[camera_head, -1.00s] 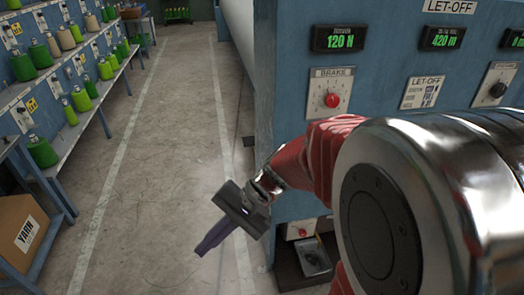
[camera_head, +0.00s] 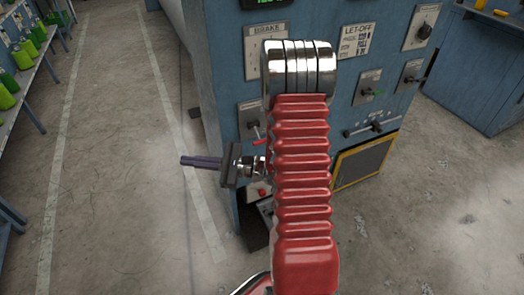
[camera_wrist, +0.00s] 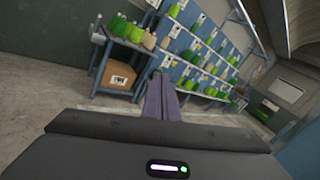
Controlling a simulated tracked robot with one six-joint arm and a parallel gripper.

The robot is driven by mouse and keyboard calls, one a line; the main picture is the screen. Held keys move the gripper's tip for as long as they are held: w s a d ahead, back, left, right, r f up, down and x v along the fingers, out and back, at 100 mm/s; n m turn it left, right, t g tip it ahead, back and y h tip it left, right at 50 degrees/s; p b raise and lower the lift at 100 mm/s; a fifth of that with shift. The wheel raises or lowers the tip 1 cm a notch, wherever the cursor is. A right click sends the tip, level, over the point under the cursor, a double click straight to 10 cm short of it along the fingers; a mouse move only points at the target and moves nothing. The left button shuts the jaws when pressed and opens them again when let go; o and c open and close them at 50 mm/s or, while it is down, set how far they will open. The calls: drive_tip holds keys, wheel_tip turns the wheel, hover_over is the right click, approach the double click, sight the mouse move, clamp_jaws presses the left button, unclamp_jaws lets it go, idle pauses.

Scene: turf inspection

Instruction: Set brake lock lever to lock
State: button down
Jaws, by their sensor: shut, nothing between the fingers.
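My gripper (camera_head: 184,161) is shut and empty. It points left in the head view, over the floor beside the blue machine (camera_head: 228,75). The wrist view shows its closed fingers (camera_wrist: 160,97) pointing towards shelves, with no lever in front of them. A panel labelled BRAKE (camera_head: 265,32) is on the machine face; my arm covers its right and lower part, and its red knob is hidden. Below it, a small panel (camera_head: 246,113) carries a thin red-tipped lever (camera_head: 256,138), just right of and above my gripper's body, partly behind my arm. I cannot read its label.
A red button (camera_head: 263,192) sits low on the machine. Shelves with bottles (camera_wrist: 205,60) stand across the open aisle.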

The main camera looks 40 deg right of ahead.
sight(257, 133)
drive_tip(key=d+f+m+t+h, duration=0.6)
drive_tip(key=d+f+m+h, duration=0.25)
drive_tip(key=d, duration=0.55)
drive_tip(key=s+d+f+m+h, duration=0.3)
drive_tip(key=d+f+m+h, duration=0.1)
drive_tip(key=d+f+h, duration=0.1)
drive_tip(key=s+d+f+m+g+h, duration=0.1)
drive_tip(key=s+d+f+m+h, duration=0.2)
drive_tip(key=d+f, duration=0.3)
drive_tip(key=shift+s+d+f+m+h, duration=0.4)
drive_tip(key=shift+d+h, duration=0.25)
drive_tip(key=shift+h, duration=0.2)
drive_tip(key=shift+w+r, duration=0.1)
drive_tip(key=shift+r, duration=0.05)
drive_tip(key=w+d+r, duration=0.2)
drive_tip(key=w+r, duration=0.2)
drive_tip(key=w, duration=0.3)
drive_tip(key=shift+w+d+r, duration=0.15)
drive_tip(key=shift+w+r, duration=0.15)
drive_tip(key=shift+r, duration=0.1)
